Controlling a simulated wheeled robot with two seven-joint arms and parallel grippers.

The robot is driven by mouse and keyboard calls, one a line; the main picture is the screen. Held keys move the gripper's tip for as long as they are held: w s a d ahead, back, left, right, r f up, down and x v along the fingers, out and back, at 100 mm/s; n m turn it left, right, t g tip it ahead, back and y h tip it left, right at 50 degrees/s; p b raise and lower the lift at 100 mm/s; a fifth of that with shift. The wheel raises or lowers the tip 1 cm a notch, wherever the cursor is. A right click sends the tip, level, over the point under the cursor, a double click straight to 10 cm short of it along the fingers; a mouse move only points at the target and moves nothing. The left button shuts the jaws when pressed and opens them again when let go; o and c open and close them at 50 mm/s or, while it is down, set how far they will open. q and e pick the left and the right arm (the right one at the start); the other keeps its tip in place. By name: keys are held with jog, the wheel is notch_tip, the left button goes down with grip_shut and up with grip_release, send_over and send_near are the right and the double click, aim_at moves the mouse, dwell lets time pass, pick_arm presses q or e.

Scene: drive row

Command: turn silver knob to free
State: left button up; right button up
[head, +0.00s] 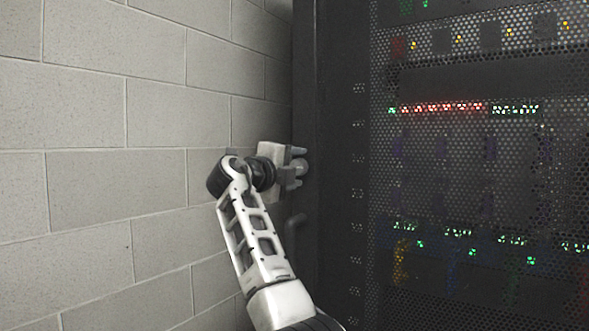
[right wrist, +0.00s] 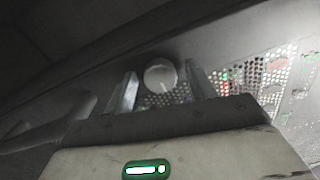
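The silver knob (head: 301,167) is a round knob on the dark left frame of the rack door, at mid-height in the head view. In the right wrist view the knob (right wrist: 160,75) is a pale disc with a small light mark at its lower right. My right gripper (head: 299,163) is at the knob, with its fingers above and below it in the head view. In the right wrist view the right gripper (right wrist: 158,92) has its two fingers apart, one on each side of the knob. Gaps show between fingers and knob. My left gripper is not in view.
The perforated rack door (head: 470,75) fills the right side, with lit equipment behind it. A grey block wall (head: 90,110) stands at the left, close to my right arm. A small dark handle-like part (head: 295,220) shows below the knob on the door frame.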

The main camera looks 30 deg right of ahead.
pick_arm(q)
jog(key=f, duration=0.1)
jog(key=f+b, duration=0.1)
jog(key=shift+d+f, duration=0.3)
pick_arm(e)
jog(key=v, duration=1.6)
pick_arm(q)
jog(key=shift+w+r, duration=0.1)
pick_arm(e)
jog(key=shift+s+d, duration=0.1)
